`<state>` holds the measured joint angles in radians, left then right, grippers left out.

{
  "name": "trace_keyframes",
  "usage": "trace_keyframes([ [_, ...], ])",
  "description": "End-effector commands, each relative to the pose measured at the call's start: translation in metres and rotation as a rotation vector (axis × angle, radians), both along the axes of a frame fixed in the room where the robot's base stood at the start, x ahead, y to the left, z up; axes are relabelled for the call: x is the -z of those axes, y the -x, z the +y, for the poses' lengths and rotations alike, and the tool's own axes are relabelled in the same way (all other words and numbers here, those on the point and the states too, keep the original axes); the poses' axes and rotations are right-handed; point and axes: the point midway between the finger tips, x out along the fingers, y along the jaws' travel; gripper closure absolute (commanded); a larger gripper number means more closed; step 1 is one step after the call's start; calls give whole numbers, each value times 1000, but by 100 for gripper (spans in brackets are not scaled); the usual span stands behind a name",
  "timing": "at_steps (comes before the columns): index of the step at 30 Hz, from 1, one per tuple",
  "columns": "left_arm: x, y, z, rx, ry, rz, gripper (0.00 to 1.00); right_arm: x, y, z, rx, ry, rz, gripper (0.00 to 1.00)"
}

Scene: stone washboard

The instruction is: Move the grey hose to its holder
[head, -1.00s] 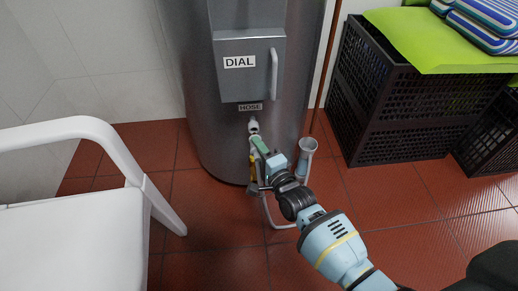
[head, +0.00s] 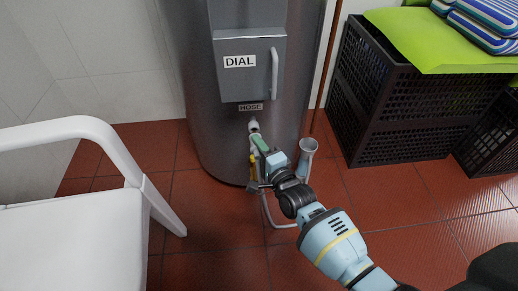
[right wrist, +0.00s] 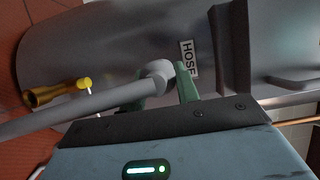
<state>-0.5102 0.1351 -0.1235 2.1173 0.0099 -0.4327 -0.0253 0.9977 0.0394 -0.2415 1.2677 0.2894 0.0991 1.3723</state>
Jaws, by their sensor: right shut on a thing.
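The grey hose (head: 266,210) hangs in a loop at the foot of the steel tank. My right gripper (head: 257,145) is at the tank's front, just below the HOSE label (head: 251,107). Its green fingers are shut on the hose near its upper end, which also shows in the right wrist view (right wrist: 157,70). The hose end lies close to the white outlet (head: 253,126); I cannot tell whether they touch. A grey open-topped tube (head: 308,146), which looks like the holder, stands right of the gripper and appears empty. My left gripper is out of view.
The steel tank (head: 220,145) has a box labelled DIAL on its front. A brass valve with a yellow handle (right wrist: 55,92) is beside the hose. A white chair (head: 70,235) stands left, and black crates (head: 410,110) stand right. Red floor between is clear.

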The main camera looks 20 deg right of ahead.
Motion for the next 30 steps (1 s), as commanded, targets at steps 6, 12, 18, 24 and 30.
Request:
trace_keyframes([
  [6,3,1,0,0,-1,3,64,0,-5,-1,0,0,-1,100],
  [12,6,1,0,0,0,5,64,0,-9,-2,0,0,-1,100],
  [18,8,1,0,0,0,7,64,0,-13,-3,0,1,-2,100],
  [24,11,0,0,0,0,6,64,-1,-18,-4,0,1,-2,100],
  [30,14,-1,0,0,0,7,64,0,-22,-4,0,0,-2,100],
])
